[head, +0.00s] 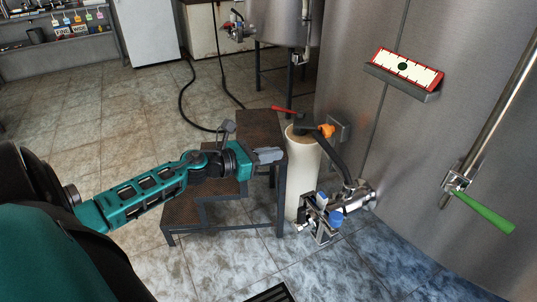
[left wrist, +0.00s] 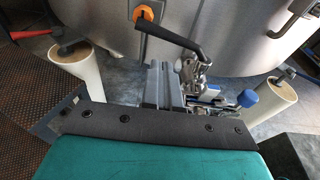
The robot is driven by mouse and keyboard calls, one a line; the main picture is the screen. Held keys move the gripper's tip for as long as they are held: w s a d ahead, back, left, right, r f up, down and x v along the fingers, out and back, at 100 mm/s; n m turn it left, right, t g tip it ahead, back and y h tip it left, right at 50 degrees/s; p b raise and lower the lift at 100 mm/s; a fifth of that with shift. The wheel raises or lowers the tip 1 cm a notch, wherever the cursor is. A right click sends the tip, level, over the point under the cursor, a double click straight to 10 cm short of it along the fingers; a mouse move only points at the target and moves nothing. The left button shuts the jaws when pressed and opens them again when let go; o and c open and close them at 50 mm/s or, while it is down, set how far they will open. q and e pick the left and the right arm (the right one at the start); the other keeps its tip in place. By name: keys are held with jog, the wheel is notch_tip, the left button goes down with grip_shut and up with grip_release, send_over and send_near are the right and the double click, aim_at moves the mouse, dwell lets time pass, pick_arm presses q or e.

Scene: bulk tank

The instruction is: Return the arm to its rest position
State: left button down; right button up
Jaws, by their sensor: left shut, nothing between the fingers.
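My left arm reaches in from the left in the head view, teal and black. Its gripper (head: 268,155) is shut and empty, in front of the brown step stool (head: 262,128) and left of the cream cylinder (head: 301,175). In the left wrist view the grey fingers (left wrist: 163,85) are together with nothing between them, pointing toward the steel tank. My right gripper is not in view.
The large steel tank (head: 420,160) fills the right side, with a green-handled lever (head: 485,212). A valve with blue parts (head: 325,215) stands low beside the cylinder. Tiled floor (head: 120,115) lies open at left.

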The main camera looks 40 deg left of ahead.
pick_arm(q)
jog(key=shift+s+a+r, duration=0.1)
jog(key=shift+s, duration=0.2)
jog(key=s+d+f+m+g+y+p, duration=0.1)
jog(key=s+d+m, duration=0.4)
jog(key=m, duration=0.6)
jog(key=s+d+f+m+g+y+p, duration=0.1)
jog(key=s+d+f+m+p, duration=0.2)
jog(key=s+d+f+m, duration=0.2)
jog(key=s+d+f+m+g+y+p, duration=0.1)
jog(key=s+d+m, duration=0.6)
jog(key=m, duration=1.1)
jog(key=d+f+y+p, duration=0.1)
jog(key=d+p, duration=0.1)
jog(key=shift+d+f+g, duration=0.35)
jog(key=shift+f+g, duration=0.05)
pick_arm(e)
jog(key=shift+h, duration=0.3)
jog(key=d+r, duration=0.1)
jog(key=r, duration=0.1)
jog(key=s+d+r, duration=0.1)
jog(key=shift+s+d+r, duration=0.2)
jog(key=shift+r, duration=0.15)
